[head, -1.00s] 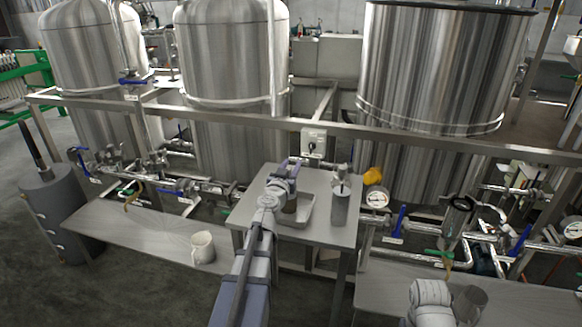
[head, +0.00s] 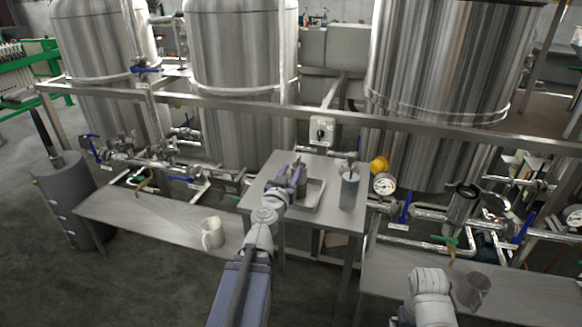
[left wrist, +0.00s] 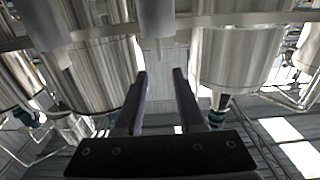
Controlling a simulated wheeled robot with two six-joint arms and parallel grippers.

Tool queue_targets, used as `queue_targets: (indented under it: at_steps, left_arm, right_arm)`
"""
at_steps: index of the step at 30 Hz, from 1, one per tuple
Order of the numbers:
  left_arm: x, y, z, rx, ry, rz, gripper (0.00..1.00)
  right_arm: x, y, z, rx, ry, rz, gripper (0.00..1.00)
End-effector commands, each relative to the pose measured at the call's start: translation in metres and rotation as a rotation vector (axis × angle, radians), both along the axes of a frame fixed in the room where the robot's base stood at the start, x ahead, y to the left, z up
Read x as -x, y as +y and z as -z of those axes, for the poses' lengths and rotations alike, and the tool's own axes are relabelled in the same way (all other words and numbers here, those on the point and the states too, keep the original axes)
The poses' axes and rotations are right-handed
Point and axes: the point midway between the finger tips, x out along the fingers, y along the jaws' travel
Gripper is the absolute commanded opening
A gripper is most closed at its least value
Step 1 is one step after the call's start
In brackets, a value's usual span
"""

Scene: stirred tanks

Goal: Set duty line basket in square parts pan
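The square parts pan (head: 317,200) is a shallow grey tray on the small steel table at centre. My left gripper (head: 297,180) is over the pan's left part in the head view and hides some of it. In the left wrist view my left gripper (left wrist: 161,75) has its two fingers apart, with nothing seen between them. A small brownish upright piece (head: 298,167) shows just behind the gripper in the head view; I cannot tell whether it is the basket.
A grey canister (head: 349,190) stands right of the pan on the small table (head: 262,190). A white mug (head: 212,233) stands on the left bench (head: 150,222). Pipes, valves and tanks lie behind.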

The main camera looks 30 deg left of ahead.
Motion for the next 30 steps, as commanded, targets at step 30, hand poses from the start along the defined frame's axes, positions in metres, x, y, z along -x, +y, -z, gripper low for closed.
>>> queue_targets:
  at_steps: [30]
  left_arm:
    - [0.170,-0.343,0.215,-0.086,1.426,0.637,0.38]
  right_arm:
    - [0.000,0.000,0.000,0.000,0.000,0.000,1.00]
